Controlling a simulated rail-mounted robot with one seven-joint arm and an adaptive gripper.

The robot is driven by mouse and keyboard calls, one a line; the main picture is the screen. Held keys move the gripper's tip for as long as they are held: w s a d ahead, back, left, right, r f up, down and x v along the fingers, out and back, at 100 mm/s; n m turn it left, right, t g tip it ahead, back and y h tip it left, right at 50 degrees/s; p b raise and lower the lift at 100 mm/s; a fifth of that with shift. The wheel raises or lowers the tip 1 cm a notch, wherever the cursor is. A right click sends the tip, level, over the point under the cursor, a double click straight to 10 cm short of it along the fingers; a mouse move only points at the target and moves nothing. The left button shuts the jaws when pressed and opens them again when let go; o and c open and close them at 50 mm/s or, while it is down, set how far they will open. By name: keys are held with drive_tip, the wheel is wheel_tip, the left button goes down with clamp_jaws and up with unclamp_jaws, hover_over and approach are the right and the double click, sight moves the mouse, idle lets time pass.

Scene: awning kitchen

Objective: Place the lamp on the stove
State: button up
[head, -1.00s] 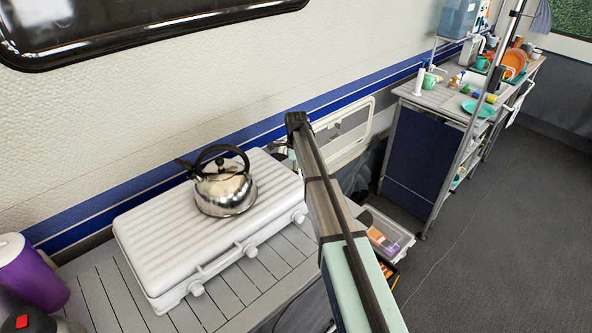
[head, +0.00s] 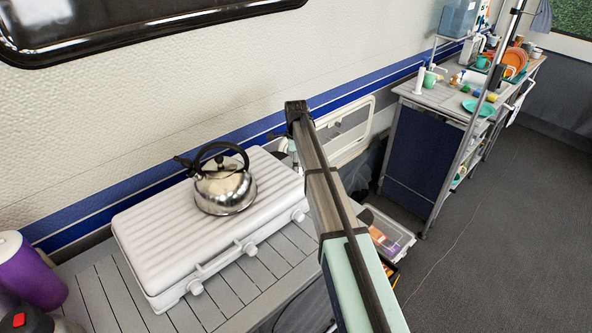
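The stove (head: 165,232) is a white, ribbed, closed case with knobs along its front, on a grey slatted table at the lower left in the head view. A shiny metal kettle (head: 225,190) with a black handle stands upright on its lid. I cannot make out a lamp. My arm crosses the middle of the view, to the right of the stove. A small dark and pale part shows behind the arm's far end; I cannot tell what it is. My gripper's fingers are hidden.
Purple (head: 30,272) and grey containers stand at the lower left. The stove lid is bare left of the kettle. A counter (head: 440,95) with dishes is at the upper right. The grey floor at right is open.

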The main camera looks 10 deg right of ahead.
wheel_tip(320, 180, up, 9)
drive_tip(key=b, duration=0.2)
drive_tip(key=shift+f, duration=0.1)
